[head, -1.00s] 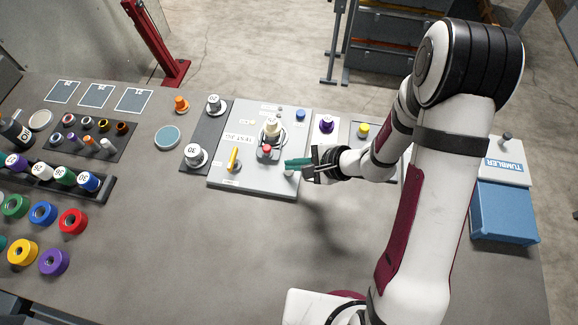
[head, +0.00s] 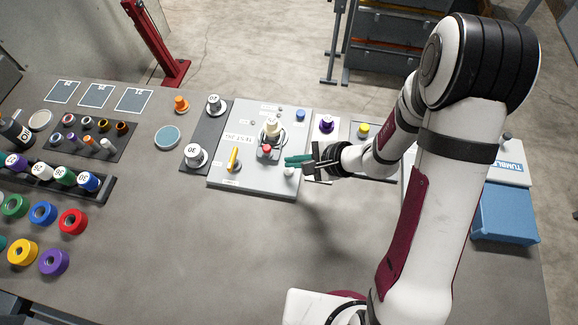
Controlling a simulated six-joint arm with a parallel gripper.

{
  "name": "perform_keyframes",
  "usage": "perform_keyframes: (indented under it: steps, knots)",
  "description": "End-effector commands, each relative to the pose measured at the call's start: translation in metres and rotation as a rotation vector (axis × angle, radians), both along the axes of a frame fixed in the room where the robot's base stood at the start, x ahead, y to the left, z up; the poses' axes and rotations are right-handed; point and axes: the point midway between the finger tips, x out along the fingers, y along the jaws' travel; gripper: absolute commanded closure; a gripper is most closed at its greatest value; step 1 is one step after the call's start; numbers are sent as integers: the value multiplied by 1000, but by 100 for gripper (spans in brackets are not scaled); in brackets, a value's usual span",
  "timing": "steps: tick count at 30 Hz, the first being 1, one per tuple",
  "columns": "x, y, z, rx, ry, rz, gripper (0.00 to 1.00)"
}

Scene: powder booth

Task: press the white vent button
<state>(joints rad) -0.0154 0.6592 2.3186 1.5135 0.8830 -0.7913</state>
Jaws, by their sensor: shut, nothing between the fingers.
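The grey panel (head: 258,185) lies on the table and carries several controls. A small white button (head: 289,172), which looks like the vent button, stands near its lower right edge; its label is too small to read.
On the panel are a yellow lever (head: 234,158), a red button (head: 266,149), a white-topped post (head: 272,127) and a blue knob (head: 300,115). A purple knob (head: 326,123) stands just right. The table front (head: 190,270) is clear.

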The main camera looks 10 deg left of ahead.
Motion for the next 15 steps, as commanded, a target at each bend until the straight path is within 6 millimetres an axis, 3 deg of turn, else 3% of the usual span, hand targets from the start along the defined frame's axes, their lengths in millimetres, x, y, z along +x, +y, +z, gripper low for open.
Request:
perform_keyframes:
  steps: [15]
  knots:
    - [1, 0, 43, 1, -3, 0, 100]
